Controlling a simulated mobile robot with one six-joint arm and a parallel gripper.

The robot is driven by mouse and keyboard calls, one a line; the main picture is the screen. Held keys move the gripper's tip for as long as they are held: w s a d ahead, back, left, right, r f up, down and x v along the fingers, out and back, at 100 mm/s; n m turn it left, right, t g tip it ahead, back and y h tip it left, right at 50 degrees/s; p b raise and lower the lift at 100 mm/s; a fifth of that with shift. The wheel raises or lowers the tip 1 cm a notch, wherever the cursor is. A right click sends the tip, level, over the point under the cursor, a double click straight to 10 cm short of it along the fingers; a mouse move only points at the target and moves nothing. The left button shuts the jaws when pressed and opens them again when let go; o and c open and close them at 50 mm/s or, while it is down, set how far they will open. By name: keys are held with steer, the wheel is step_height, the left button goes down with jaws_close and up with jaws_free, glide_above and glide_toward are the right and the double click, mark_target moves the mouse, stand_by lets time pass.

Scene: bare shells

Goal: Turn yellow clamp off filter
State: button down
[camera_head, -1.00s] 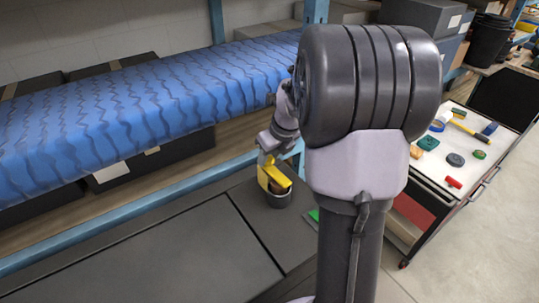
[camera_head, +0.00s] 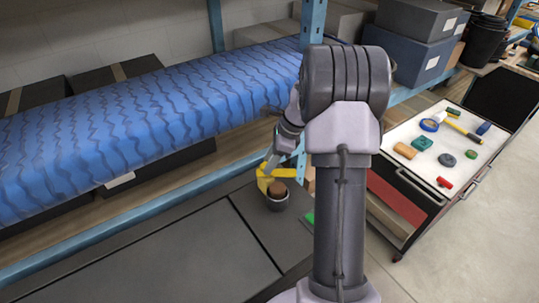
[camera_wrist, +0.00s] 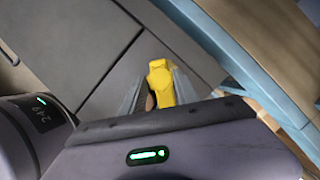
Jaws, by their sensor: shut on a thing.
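The yellow clamp (camera_head: 264,180) is at the left edge of the filter, with a yellow arm reaching right behind the filter's top. The filter (camera_head: 278,190) shows a round brown top inside a dark grey cup-like housing on the dark surface. My gripper (camera_head: 272,166) comes down from behind and is shut on the clamp. In the wrist view the yellow clamp (camera_wrist: 161,84) sits between my two grey fingers. A sliver of the brown filter (camera_wrist: 150,102) shows left of it. The contact of the fingertips is too small to see in the head view.
A blue wavy-patterned roll (camera_head: 140,125) lies on the shelf behind, with a blue shelf rail (camera_head: 140,232) in front. A blue post (camera_head: 312,30) stands near my arm. A white-topped cart (camera_head: 405,133) with small tools is at the right. The dark surface (camera_head: 150,265) left of the filter is clear.

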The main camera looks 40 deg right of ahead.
steer(key=n+p, duration=0.2)
steer(key=n+g+p, duration=0.1)
steer(key=n+p, duration=0.1)
steer(key=shift+w+d+r+y, duration=0.1)
steer(key=shift+w+r+y, duration=0.1)
steer(key=shift+y, duration=0.2)
steer(key=shift+w+f+n+g+p, duration=0.15)
steer(key=shift+n+g+p, duration=0.7)
steer(key=shift+n, duration=0.55)
steer(key=c, duration=0.9)
jaws_free()
steer(key=shift+c, duration=0.2)
steer(key=p+v, duration=0.3)
steer(key=v, duration=1.4)
steer(key=shift+d, duration=0.15)
